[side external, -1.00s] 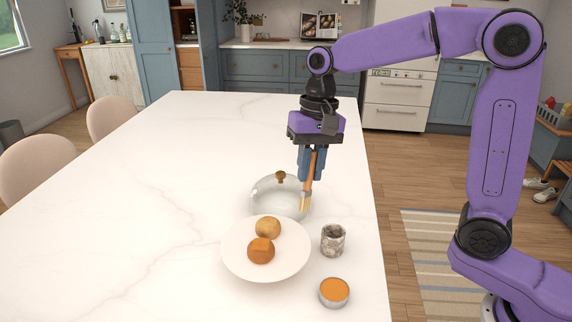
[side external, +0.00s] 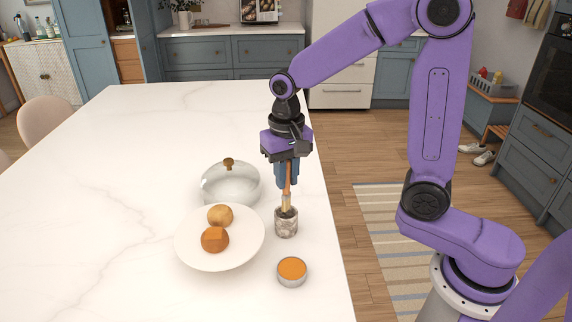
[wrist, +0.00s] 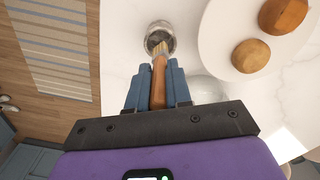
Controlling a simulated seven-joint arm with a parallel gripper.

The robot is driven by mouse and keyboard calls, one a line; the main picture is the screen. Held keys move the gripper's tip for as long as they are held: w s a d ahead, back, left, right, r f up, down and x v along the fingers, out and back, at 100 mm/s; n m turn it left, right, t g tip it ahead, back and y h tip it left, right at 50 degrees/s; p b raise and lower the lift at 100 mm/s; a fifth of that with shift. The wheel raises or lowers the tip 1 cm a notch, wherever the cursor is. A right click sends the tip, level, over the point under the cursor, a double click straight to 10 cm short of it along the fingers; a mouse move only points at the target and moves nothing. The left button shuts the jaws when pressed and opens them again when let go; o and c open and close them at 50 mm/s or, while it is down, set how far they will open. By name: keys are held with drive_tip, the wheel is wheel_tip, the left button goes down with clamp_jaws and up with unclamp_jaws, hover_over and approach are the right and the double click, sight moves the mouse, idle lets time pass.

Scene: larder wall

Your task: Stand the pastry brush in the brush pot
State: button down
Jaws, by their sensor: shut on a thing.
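The pastry brush (side external: 287,200) has a brown wooden handle and pale bristles, and it points bristles down, nearly upright. My gripper (side external: 287,183) is shut on its handle. The brush pot (side external: 286,224), a small mottled grey cup, stands on the table directly below. The bristle end is at the pot's mouth; I cannot tell how far inside it reaches. In the wrist view the brush handle (wrist: 158,82) lies between my blue fingers (wrist: 158,70), and its bristles overlap the opening of the pot (wrist: 160,32).
A white plate (side external: 220,260) with two bread rolls (side external: 217,228) stands left of the pot. A glass-lidded pan (side external: 230,187) is behind the plate. A small tin of orange content (side external: 292,270) stands in front of the pot. The table's right edge is close; its left side is clear.

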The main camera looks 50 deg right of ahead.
sight(286, 193)
drive_tip(key=shift+f, duration=2.65)
drive_tip(key=c, duration=1)
unclamp_jaws()
drive_tip(key=shift+o, duration=0.2)
drive_tip(key=shift+r, duration=0.1)
wheel_tip(286, 193, up, 17)
drive_tip(key=shift+s+a+n, duration=0.1)
drive_tip(key=shift+s+n, duration=0.2)
drive_tip(key=shift+n, duration=0.1)
drive_tip(key=s+d+f+n, duration=0.1)
drive_tip(key=s+f+n, duration=0.3)
drive_tip(key=s, duration=0.3)
drive_tip(key=s+d+f+n, duration=0.1)
drive_tip(key=s+f+n, duration=0.2)
drive_tip(key=s+n, duration=0.3)
drive_tip(key=s+d+f+n, duration=0.2)
drive_tip(key=s+f+n, duration=0.2)
drive_tip(key=s, duration=0.5)
drive_tip(key=shift+s+f+n, duration=0.2)
drive_tip(key=shift+f+n, duration=0.15)
drive_tip(key=shift+n, duration=0.45)
